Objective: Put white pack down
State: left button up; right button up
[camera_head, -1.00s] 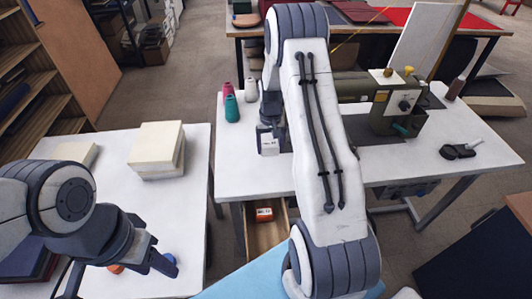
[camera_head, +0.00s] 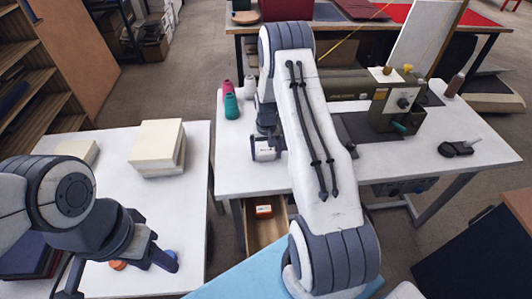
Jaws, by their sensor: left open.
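The white pack (camera_head: 264,154) is a small white box with dark print on its front. It is at the end of my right gripper (camera_head: 265,143), which appears shut on it, over the left part of the sewing table (camera_head: 230,170). The fingertips are partly hidden by my arm, and I cannot tell whether the pack touches the table. My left gripper (camera_head: 152,258) is open over the front of the left white table (camera_head: 190,220).
Several thread cones (camera_head: 231,106) stand behind the pack. A sewing machine (camera_head: 395,100) stands to the right. A cream stack (camera_head: 158,147) sits on the left table, with an orange disc (camera_head: 117,265) near my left gripper.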

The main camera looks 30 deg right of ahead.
aim_at(266, 151)
jog(key=shift+r, duration=0.3)
notch_tip(266, 151, up, 12)
jog(key=b, duration=0.2)
jog(key=s+a+r+n, duration=0.2)
jog(key=s+a+r, duration=0.1)
jog(key=a, duration=0.5)
jog(key=s+a+r+n, duration=0.2)
jog(key=s+a+r, duration=0.1)
jog(key=a, duration=0.4)
jog(key=s+a+r+n, duration=0.2)
jog(key=s+a+r, duration=0.15)
jog(key=a, duration=0.45)
jog(key=s+a+r+n, duration=0.1)
jog(key=s+a+n, duration=0.2)
jog(key=s, duration=0.7)
jog(key=s+a+r+n+y, duration=0.1)
jog(key=s+a+n, duration=0.2)
jog(key=s, duration=0.7)
jog(key=shift+a+n, duration=0.3)
jog(key=shift+a, duration=0.5)
jog(key=shift+r, duration=0.1)
